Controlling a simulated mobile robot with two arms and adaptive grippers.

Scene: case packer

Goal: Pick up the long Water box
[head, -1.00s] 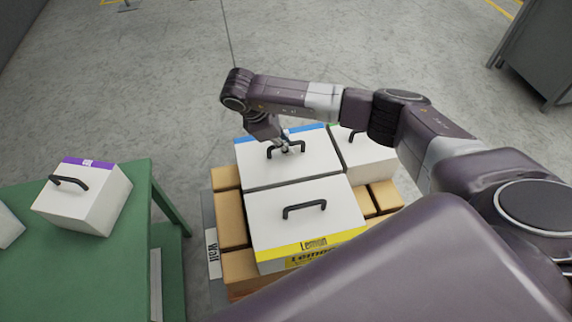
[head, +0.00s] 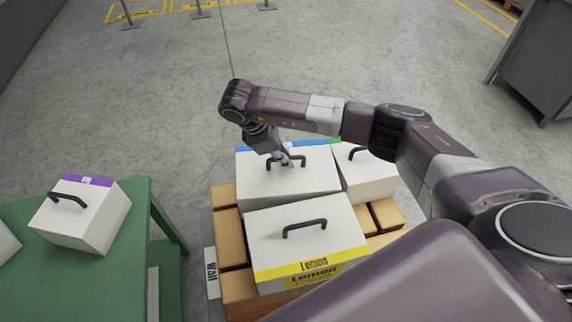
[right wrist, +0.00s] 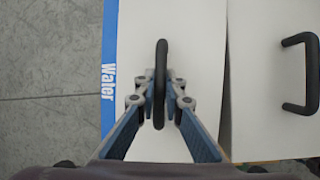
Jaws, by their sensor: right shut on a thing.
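The long Water box (head: 318,180) is white with a blue edge strip and a black handle, at the back left of the stack. In the right wrist view the word "Water" shows on the blue strip of the box (right wrist: 205,50). My right gripper (head: 286,161) is shut on its handle (right wrist: 161,60), with a finger on each side. The box looks level and slightly raised above the neighbouring Lemon box, as part of its front face shows. Its underside is hidden. My left gripper is out of view.
The white Lemon box (head: 285,245) stands right in front. A green-edged white box (head: 368,178) is close on the right. Brown cartons (head: 231,237) lie beneath. A green table (head: 80,285) at left holds a purple-edged box (head: 85,218). Open floor lies behind.

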